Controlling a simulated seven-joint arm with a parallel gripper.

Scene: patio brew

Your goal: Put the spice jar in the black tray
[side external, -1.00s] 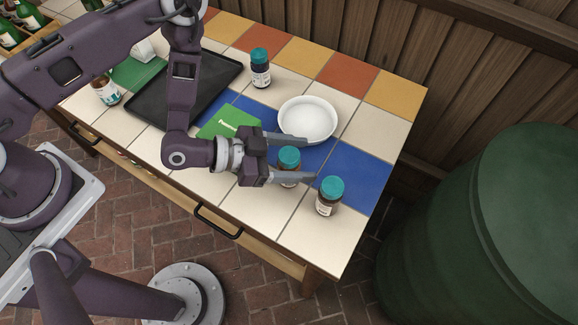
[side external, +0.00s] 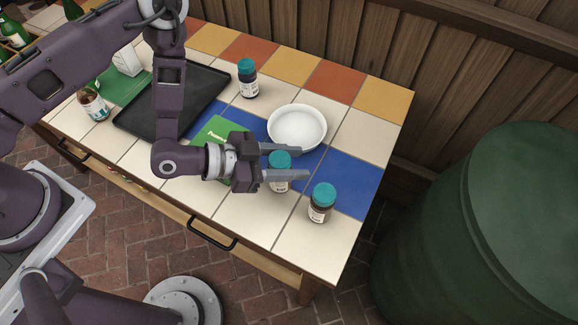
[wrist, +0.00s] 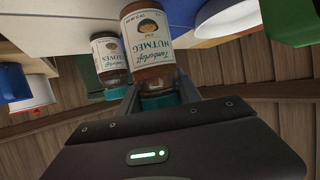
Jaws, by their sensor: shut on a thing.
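A brown spice jar with a teal cap (side external: 279,184) stands between the fingers of my gripper (side external: 283,162) near the table's front right. In the wrist view its label reads NUTMEG (wrist: 148,45), and the fingers close around it near the cap. My gripper is shut on this jar; I cannot tell whether its base touches the table. A similar jar (side external: 319,212) stands apart to its right. A jar labelled CLOVES (wrist: 111,63) shows beside the nutmeg jar in the wrist view. The black tray (side external: 203,92) lies flat further left, partly hidden behind my arm.
A white bowl (side external: 297,127) stands just behind my gripper. A green packet or card (side external: 212,133) lies between the tray and bowl. Another teal-capped jar (side external: 248,80) stands behind the tray's right side. A jar (side external: 93,104) stands at the tray's left.

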